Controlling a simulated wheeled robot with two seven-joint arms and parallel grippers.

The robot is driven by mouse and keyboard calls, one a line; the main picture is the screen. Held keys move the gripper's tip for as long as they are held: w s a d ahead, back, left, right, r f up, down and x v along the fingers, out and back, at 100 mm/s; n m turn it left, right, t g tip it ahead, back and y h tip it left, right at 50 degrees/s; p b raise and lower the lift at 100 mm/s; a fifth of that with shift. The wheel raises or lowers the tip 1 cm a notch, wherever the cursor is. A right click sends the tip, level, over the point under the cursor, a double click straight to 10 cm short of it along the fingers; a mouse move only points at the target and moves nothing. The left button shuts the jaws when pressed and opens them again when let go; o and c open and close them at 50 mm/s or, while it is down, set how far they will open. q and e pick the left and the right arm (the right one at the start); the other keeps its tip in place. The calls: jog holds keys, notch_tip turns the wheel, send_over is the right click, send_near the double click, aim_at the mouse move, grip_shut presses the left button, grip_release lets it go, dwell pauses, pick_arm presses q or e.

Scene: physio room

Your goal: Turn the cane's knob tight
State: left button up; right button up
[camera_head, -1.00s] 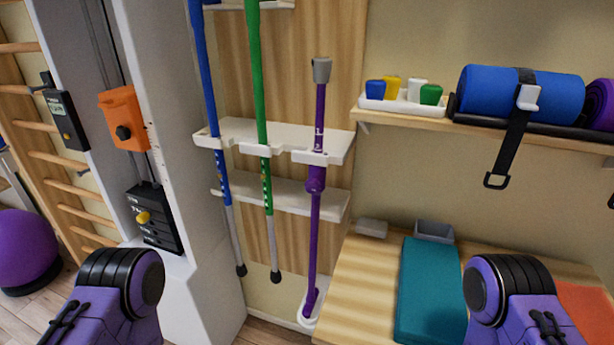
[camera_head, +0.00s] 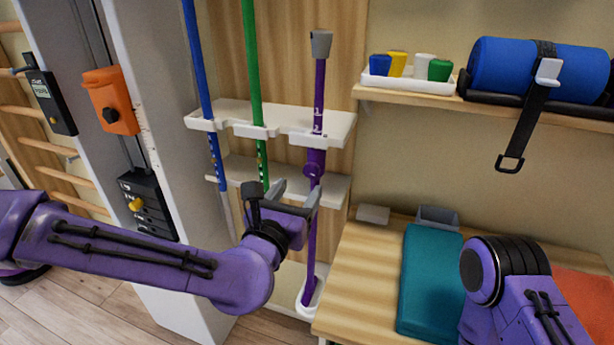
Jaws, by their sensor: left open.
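The purple cane (camera_head: 319,95) stands upright in the rack, with a grey handle on top and its foot in a white holder (camera_head: 312,300). Its purple knob (camera_head: 313,168) sits on the shaft at the level of the lower rack shelf. My left gripper (camera_head: 294,190) is open and empty, just below and left of the knob, its fingers pointing up. It overlaps the lower cane shaft in the picture; I cannot tell whether it touches. My right arm shows at the lower right, but its gripper is out of view.
A blue pole (camera_head: 203,70) and a green pole (camera_head: 255,75) stand left of the cane in the white rack (camera_head: 345,125). An orange box (camera_head: 110,100) is on the machine at left. A teal mat (camera_head: 430,285) lies on the wooden bench (camera_head: 365,270) at right.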

aim_at(309, 175)
pick_arm(q)
jog(key=x, duration=0.6)
jog(key=shift+f+p, duration=0.1)
jog(key=shift+p, duration=0.3)
jog(key=c, duration=1)
jog(key=shift+c, duration=0.2)
